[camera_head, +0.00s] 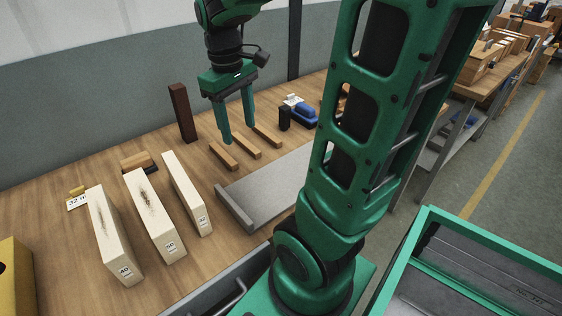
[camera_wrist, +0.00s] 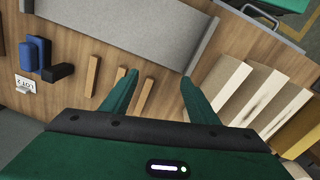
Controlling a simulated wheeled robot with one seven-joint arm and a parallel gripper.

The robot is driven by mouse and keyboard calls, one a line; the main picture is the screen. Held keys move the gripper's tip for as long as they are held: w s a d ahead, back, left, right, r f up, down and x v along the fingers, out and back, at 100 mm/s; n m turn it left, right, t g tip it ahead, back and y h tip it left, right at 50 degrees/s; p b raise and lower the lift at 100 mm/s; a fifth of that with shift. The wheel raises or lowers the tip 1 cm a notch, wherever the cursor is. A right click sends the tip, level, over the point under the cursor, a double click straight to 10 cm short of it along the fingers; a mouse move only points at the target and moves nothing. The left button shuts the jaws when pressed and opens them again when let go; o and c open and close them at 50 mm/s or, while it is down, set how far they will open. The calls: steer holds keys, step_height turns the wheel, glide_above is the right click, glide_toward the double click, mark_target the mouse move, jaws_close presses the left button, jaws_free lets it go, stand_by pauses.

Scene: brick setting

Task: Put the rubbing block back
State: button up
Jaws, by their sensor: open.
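I cannot tell for certain which piece is the rubbing block. A small wooden block with a dark lower part (camera_head: 139,161) lies at the back left, behind the pale blocks. A dark brown block (camera_head: 182,112) stands upright at the back. A small black block (camera_head: 284,118) stands beside a blue piece (camera_head: 305,116); in the wrist view the black block (camera_wrist: 60,72) and blue piece (camera_wrist: 41,52) are at the left. My gripper (camera_head: 239,131) is open and empty above the thin wooden strips (camera_head: 222,155). In the wrist view the strips (camera_wrist: 92,75) lie beneath and left of my gripper (camera_wrist: 158,85).
Three tall pale blocks with number labels (camera_head: 155,222) stand at the left. A grey board with a raised edge (camera_head: 268,187) lies on the wooden bench (camera_head: 55,243). A yellow piece (camera_head: 77,190) and label card (camera_head: 77,201) are at the far left. My arm hides part of the bench.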

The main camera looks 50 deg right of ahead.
steer(key=s+f+m, duration=0.4)
steer(key=s+m, duration=0.3)
steer(key=s, duration=0.7)
steer(key=shift+s+f+y, duration=0.15)
steer(key=shift+s+y, duration=0.15)
steer(key=shift+y, duration=0.1)
steer(key=shift+w+f, duration=0.25)
steer(key=shift+w, duration=0.4)
